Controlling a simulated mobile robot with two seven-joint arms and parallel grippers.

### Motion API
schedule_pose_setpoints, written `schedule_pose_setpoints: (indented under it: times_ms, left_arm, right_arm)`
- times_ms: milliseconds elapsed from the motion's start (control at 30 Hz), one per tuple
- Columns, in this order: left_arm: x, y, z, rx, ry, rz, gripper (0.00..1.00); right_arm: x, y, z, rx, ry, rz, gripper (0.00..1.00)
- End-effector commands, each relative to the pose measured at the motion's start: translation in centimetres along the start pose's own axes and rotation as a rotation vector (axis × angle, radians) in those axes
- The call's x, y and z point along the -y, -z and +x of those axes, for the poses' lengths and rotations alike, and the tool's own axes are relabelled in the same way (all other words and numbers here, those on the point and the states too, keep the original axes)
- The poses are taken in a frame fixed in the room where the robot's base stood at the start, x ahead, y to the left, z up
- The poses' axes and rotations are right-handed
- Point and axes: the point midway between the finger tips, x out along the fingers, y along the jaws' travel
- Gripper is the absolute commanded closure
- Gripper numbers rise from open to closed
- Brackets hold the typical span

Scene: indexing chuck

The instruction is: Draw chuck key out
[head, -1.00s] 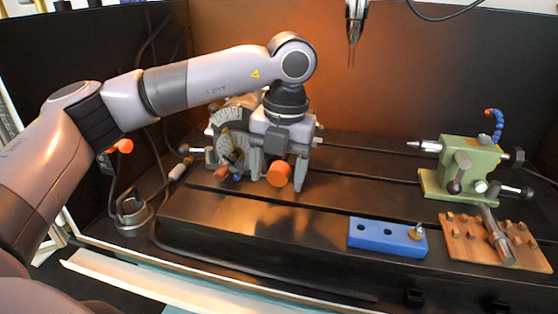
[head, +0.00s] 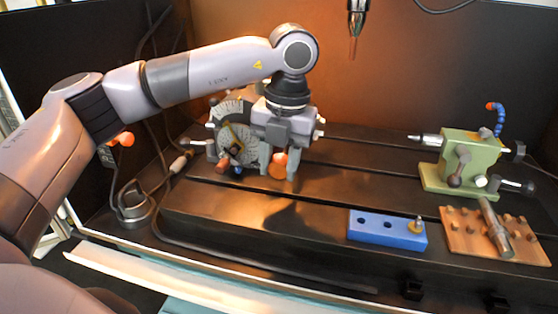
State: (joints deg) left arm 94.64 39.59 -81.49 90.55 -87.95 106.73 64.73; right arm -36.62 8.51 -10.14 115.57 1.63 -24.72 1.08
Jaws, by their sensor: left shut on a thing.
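My left gripper (head: 279,162) points down in front of the indexing head (head: 235,112), its fingers shut around a piece with an orange end (head: 278,167), which I take to be the chuck key. The orange end faces the camera between the fingertips. The rest of the key and the chuck behind it are hidden by my gripper, so I cannot tell whether the key is still in its socket. My right gripper is not in view.
A blue block with holes (head: 372,229) and a wooden rack with pegs (head: 470,239) holding a metal bar lie at the bed's front right. A green tailstock (head: 470,165) stands behind. A tool tip (head: 356,20) hangs above. The bed's middle is clear.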

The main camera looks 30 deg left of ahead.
Motion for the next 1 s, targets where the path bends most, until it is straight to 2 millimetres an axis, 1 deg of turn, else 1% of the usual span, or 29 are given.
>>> schedule_pose_setpoints:
  times_ms: [1000]
  left_arm:
    - [0.0,0.0,-0.5,-0.059,-0.001,0.007,1.00]
  right_arm:
    - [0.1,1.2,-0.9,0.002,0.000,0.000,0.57]
